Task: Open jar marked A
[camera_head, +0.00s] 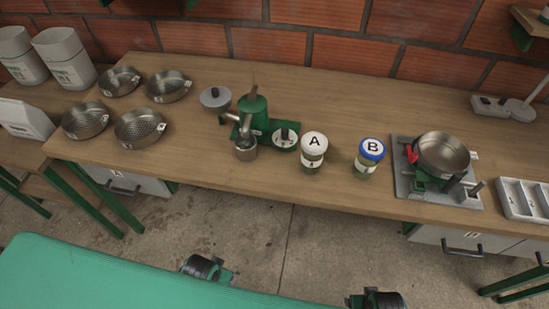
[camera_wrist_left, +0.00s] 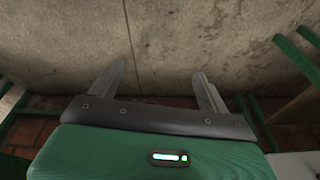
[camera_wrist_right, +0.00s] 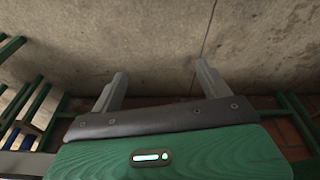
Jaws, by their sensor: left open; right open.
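Jar A (camera_head: 313,157) stands upright on the wooden table, with a white lid (camera_head: 314,142) marked A on top. Jar B (camera_head: 368,160) stands to its right with a blue-rimmed lid. In the left wrist view my left gripper (camera_wrist_left: 162,82) is open and empty, with bare floor between its fingers. In the right wrist view my right gripper (camera_wrist_right: 160,82) is open and empty, also over floor. In the head view only parts of my arms show at the bottom edge, well in front of the table and apart from the jars; the fingertips are hidden there.
A green pulper (camera_head: 252,115) with a metal cup (camera_head: 246,150) stands just left of jar A. Several metal bowls (camera_head: 140,128) sit farther left. A pot (camera_head: 443,152) on a stand and a white tray (camera_head: 524,199) are at the right. The table front before the jars is clear.

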